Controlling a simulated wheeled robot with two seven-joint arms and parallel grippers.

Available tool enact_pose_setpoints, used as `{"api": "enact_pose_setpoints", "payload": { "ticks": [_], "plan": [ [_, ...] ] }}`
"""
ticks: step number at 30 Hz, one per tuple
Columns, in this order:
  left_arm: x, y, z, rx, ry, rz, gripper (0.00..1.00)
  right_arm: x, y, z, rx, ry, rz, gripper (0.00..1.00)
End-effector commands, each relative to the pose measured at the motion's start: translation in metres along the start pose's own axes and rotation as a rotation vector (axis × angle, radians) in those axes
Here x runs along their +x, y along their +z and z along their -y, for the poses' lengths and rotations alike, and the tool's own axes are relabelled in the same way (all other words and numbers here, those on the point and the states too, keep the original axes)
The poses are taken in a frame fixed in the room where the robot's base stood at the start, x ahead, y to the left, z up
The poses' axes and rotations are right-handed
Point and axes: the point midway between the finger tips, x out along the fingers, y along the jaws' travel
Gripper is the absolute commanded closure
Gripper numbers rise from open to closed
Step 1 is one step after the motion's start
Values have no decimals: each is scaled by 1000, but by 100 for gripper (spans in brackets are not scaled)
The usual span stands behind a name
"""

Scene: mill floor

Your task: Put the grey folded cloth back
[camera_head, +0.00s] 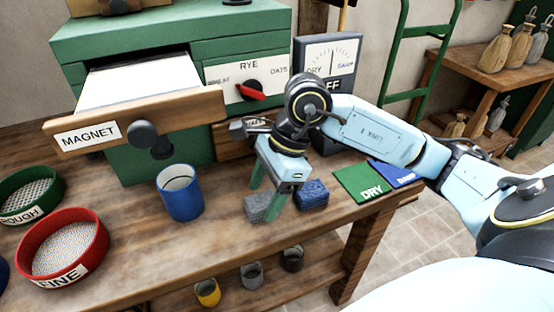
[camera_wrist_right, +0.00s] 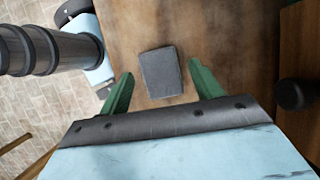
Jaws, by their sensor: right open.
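The grey folded cloth (camera_head: 256,209) lies on the wooden bench near its front edge. My right gripper (camera_head: 266,200) points down over it with its green fingers apart, partly covering the cloth in the head view. In the right wrist view the grey cloth (camera_wrist_right: 161,73) lies on the wood between and just beyond the fingertips (camera_wrist_right: 160,76), with a gap on both sides. Nothing is held. A blue folded cloth (camera_head: 312,194) sits just right of the gripper. My left gripper is not in view.
A blue cup (camera_head: 180,192) stands left of the gripper. Red FINE (camera_head: 66,245) and green ROUGH (camera_head: 28,195) sieves are at the left. Green DRY (camera_head: 362,184) and blue (camera_head: 393,173) mats lie at the right. A green machine (camera_head: 178,35) with an open MAGNET drawer (camera_head: 130,122) stands behind.

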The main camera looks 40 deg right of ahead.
Motion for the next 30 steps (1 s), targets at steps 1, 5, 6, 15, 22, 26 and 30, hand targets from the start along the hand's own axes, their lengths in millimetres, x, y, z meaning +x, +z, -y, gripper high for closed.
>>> {"api": "enact_pose_setpoints", "payload": {
  "ticks": [1,5,6,15,22,26,30],
  "plan": [
    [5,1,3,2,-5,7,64,-14,1,2,0,-8,-1,35],
    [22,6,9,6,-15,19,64,-44,1,2,0,-9,-2,35],
    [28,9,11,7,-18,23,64,-54,1,1,0,-8,-2,35],
    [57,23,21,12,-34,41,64,-104,0,1,0,-4,-1,35],
    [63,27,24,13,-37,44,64,-114,0,0,0,-2,0,35],
    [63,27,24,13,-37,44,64,-113,0,0,0,-2,0,35],
    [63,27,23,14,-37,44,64,-113,0,0,0,-2,0,35]
  ]
}}
